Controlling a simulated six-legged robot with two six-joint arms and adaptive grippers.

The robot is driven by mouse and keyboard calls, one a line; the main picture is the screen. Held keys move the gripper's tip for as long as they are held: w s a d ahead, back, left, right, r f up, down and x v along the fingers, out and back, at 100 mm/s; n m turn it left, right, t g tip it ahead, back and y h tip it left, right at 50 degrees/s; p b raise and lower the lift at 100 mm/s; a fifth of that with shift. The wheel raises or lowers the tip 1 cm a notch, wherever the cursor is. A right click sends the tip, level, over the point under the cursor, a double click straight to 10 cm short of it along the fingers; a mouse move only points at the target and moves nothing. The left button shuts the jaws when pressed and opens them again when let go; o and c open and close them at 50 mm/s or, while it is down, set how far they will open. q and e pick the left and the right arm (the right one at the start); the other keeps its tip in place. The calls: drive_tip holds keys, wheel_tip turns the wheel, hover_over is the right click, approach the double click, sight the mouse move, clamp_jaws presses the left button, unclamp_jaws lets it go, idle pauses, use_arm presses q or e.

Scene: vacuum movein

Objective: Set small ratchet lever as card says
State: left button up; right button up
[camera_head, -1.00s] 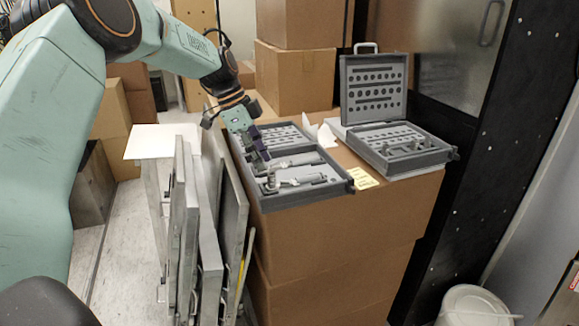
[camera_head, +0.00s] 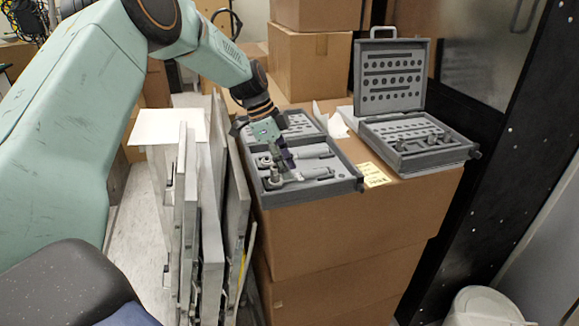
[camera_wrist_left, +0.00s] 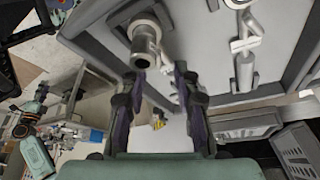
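An open grey tool case (camera_head: 352,192) on a brown box holds two grey ratchets side by side: a far one (camera_head: 312,151) and a near one (camera_head: 318,173). I cannot tell their lever settings. My left gripper (camera_head: 287,168) points down over the ratchets near their head ends. In the left wrist view its two dark fingers (camera_wrist_left: 157,80) are apart with nothing between them. One round ratchet part (camera_wrist_left: 145,45) shows just beyond the fingertips, and another ratchet (camera_wrist_left: 243,48) lies to the right. A yellow card (camera_head: 373,175) lies beside the case; its writing is too small to read. My right gripper is out of view.
A second grey case (camera_head: 440,160) stands to the right with its lid (camera_head: 392,75) raised. White paper (camera_head: 332,122) lies between the cases. Upright panels (camera_head: 205,220) lean close to the left of the box. Cardboard boxes (camera_head: 312,68) stand behind.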

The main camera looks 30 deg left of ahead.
use_arm(q)
drive_tip(key=shift+d+f, duration=0.15)
drive_tip(key=shift+f, duration=0.15)
drive_tip(key=shift+s+d, duration=0.15)
drive_tip(key=shift+s, duration=0.15)
drive_tip(key=shift+w+f, duration=0.15)
drive_tip(key=shift+w, duration=0.2)
drive_tip(key=c, duration=0.6)
drive_tip(key=shift+s, duration=0.25)
clamp_jaws()
drive_tip(key=shift+w, duration=0.1)
